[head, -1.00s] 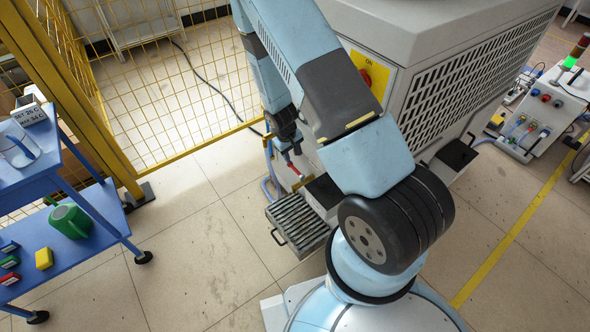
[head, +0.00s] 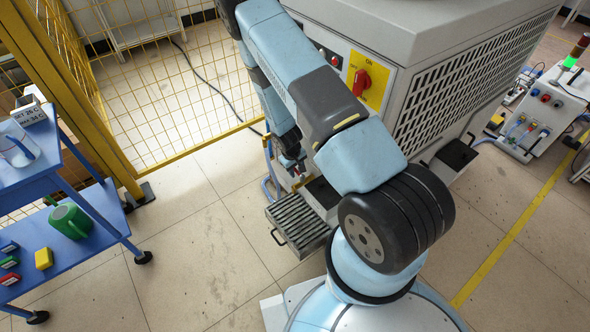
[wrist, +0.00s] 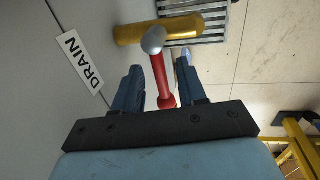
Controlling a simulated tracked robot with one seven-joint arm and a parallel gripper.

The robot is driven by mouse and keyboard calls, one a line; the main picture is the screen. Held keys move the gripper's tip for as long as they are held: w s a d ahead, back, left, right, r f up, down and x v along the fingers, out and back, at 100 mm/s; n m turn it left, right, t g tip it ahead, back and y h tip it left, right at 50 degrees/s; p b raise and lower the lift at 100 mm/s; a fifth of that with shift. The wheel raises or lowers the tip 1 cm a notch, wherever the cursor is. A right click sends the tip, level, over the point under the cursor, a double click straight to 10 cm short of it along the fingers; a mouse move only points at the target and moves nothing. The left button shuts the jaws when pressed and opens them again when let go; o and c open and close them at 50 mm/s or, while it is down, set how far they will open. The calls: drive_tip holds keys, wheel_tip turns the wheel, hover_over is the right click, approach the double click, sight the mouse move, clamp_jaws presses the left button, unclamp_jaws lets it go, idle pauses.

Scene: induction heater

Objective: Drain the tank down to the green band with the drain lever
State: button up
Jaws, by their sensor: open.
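The red drain lever (wrist: 160,80) shows in the wrist view, with a grey rounded hub at its upper end and a red knob at its lower end. A yellow pipe (wrist: 185,27) runs behind the hub. A white DRAIN label (wrist: 79,59) is on the grey panel to the left. My gripper (wrist: 157,72) is open, with one blue finger on each side of the lever and visible gaps between. In the head view my arm mostly hides the gripper and lever beside the grey machine (head: 465,90). I cannot see the tank's level or a green band.
A slatted drain grate (head: 297,225) lies on the floor below. A yellow mesh fence (head: 150,90) stands behind. The floor between cart and grate is clear.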

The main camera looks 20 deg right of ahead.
clamp_jaws()
idle(0.3)
idle(0.3)
